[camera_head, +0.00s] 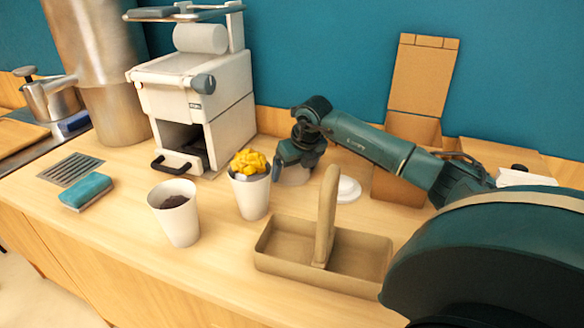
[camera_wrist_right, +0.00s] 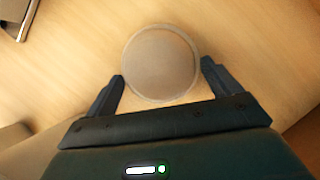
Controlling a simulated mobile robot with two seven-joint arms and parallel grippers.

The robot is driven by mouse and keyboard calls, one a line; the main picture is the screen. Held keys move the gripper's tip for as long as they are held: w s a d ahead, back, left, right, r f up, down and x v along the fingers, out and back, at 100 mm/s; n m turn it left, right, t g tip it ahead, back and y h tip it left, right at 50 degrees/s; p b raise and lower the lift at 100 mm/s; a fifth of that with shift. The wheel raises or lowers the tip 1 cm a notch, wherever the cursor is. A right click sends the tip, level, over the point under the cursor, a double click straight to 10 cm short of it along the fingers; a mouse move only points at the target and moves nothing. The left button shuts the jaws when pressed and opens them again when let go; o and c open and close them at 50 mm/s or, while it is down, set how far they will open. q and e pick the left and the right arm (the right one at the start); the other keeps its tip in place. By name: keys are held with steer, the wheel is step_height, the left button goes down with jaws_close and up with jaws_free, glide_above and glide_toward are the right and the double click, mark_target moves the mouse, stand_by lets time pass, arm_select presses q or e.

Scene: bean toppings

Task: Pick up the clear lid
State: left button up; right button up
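The clear lid (camera_wrist_right: 160,62) is a round translucent disc on the wooden counter. In the right wrist view it lies between and just ahead of my right gripper's two spread fingers (camera_wrist_right: 163,82). In the head view a pale part of the lid (camera_head: 295,175) shows beside my right gripper (camera_head: 290,158), which points down over it and partly hides it. The right gripper is open, and nothing is held in it. I cannot tell whether the fingers touch the lid's rim. My left gripper does not show in either view.
A white cup with yellow topping (camera_head: 249,190) stands just left of the gripper. A cup with dark contents (camera_head: 176,212) stands further left. A caddy with a tall handle (camera_head: 325,222) is in front. A white lid (camera_head: 348,189) and cardboard box (camera_head: 398,188) are right.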

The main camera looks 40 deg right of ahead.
steer(key=c, duration=0.4)
